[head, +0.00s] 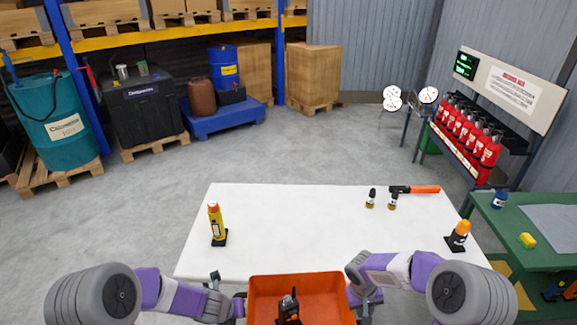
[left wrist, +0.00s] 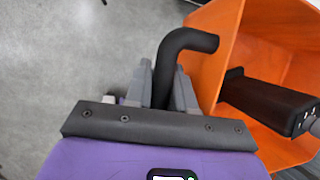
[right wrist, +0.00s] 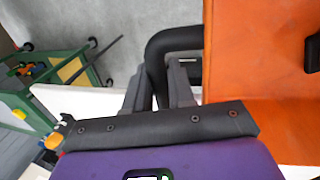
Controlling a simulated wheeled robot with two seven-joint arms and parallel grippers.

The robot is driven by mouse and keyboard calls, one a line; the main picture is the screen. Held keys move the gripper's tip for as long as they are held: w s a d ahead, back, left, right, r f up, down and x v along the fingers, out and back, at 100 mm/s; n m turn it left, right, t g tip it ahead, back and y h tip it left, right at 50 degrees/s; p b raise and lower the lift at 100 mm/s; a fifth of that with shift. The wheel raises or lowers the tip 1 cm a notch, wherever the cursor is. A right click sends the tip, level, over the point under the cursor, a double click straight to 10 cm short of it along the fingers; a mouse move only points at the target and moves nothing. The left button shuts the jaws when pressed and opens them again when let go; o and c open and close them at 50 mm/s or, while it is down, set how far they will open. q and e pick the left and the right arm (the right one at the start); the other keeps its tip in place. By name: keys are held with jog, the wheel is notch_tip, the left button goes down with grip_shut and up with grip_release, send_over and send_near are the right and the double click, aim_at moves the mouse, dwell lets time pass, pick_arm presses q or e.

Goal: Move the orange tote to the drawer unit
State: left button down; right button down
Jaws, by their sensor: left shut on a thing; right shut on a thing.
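The orange tote (head: 325,300) is at the bottom middle of the head view, in front of the white table's near edge. Its orange wall also shows in the left wrist view (left wrist: 212,50) and right wrist view (right wrist: 255,125). A dark tool (head: 288,308) is inside it, its black body showing in the left wrist view (left wrist: 265,98). My left gripper (left wrist: 163,92) is shut on a black bent handle at one side of the tote. My right gripper (right wrist: 158,90) is shut on the matching handle at the other side. I cannot make out a drawer unit.
Grey floor (head: 300,150) is open beyond the table.

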pick_arm(q)
jog(key=shift+r, duration=0.35)
pick_arm(e)
jog(key=shift+r, duration=0.4)
pick_arm(q)
jog(key=shift+w, duration=0.15)
pick_arm(e)
jog(key=shift+w+r, duration=0.1)
jog(key=shift+w, duration=0.05)
